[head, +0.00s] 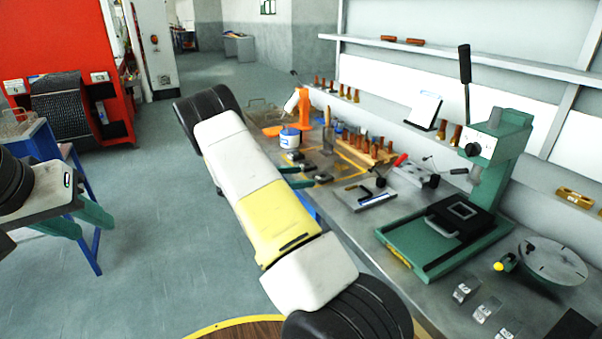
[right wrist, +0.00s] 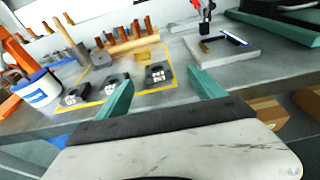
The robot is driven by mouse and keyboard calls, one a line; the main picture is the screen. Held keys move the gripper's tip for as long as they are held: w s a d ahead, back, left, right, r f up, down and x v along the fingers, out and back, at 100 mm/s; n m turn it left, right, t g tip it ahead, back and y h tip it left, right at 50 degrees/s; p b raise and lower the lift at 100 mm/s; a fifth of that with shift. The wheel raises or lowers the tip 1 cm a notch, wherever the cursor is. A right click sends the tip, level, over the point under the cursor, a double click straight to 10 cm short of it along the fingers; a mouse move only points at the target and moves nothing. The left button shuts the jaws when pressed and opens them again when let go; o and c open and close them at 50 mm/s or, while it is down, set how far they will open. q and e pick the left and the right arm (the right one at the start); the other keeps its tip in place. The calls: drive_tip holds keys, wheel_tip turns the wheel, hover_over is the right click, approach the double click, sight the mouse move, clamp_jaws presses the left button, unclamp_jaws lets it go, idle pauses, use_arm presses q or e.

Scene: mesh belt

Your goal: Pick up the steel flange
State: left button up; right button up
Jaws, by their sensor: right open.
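Several small dark metal blocks with round openings and white labels lie in a yellow-outlined area of the bench. In the right wrist view there is a left one (right wrist: 75,94), a middle one (right wrist: 115,83) and a right one (right wrist: 158,73). I cannot tell for sure which is the steel flange. My right gripper (right wrist: 160,80) is open and empty, with the right block showing between its green fingertips. In the head view the right gripper (head: 313,175) is at the bench's near edge, partly hidden by my arm. My left gripper (head: 94,229) is open and empty, away from the bench.
A white-and-blue tub (head: 290,138) and an orange stand (head: 304,106) are left of the blocks. A wooden rack of pegs (head: 367,149) stands behind them. A grey plate (head: 365,195) and a green press (head: 440,235) are to the right. A blue stand (head: 85,200) is by my left gripper.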

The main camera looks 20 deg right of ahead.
sight(326, 176)
drive_tip(key=x, duration=0.5)
drive_tip(key=f+x, duration=0.1)
drive_tip(key=x, duration=0.1)
drive_tip(key=shift+w+d+f, duration=0.1)
drive_tip(key=shift+w+d, duration=0.2)
drive_tip(key=shift+w, duration=0.1)
clamp_jaws()
